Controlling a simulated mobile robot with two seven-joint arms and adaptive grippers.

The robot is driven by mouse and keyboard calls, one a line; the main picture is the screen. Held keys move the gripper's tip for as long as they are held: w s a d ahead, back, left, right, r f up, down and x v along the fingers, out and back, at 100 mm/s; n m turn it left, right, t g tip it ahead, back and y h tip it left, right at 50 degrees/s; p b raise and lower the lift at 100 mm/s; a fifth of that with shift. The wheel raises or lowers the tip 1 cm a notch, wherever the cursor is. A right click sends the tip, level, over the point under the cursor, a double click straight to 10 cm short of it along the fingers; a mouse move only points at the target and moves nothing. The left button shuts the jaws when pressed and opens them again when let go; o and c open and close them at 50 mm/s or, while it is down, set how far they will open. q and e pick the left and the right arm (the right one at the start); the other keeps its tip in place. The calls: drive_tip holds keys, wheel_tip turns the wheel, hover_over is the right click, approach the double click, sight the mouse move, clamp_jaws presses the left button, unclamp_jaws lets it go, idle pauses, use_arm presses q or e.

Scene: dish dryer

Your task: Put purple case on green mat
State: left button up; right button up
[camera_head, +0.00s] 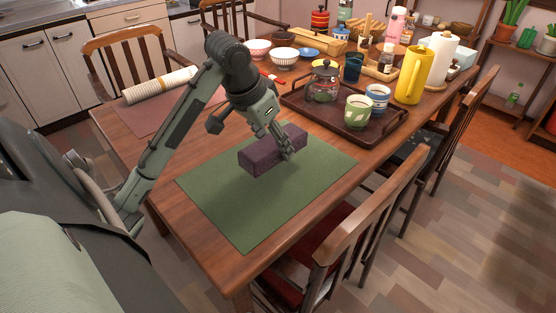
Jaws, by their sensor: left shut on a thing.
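The purple case (262,157) is a long dark purple box over the middle of the green mat (232,210). My left gripper (284,150) comes down from the upper left and is shut on the case near its right end. I cannot tell whether the underside of the case touches the mat or is slightly above it. The green mat lies flat on the near part of the wooden table. My right gripper is not in view.
A dark tray (378,134) with a glass teapot (323,85) and cups stands right behind the mat. A brown mat (160,113) with a rolled cream item (158,86) lies at the left. Chairs (345,225) stand along the right side. The mat's near part is clear.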

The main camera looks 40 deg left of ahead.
sight(278, 163)
use_arm(q)
drive_tip(key=shift+s+d+f, duration=0.3)
drive_tip(key=shift+d+f, duration=0.25)
drive_tip(key=shift+d, duration=0.25)
wheel_tip(278, 163, down, 3)
drive_tip(key=shift+f+b, duration=0.15)
drive_tip(key=shift+b, duration=0.25)
drive_tip(key=shift+f, duration=0.35)
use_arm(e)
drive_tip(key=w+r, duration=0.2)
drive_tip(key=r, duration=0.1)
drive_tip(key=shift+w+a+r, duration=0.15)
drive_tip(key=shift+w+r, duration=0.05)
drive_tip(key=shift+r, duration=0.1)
use_arm(q)
drive_tip(key=o, duration=1.2)
drive_tip(key=shift+f, duration=0.1)
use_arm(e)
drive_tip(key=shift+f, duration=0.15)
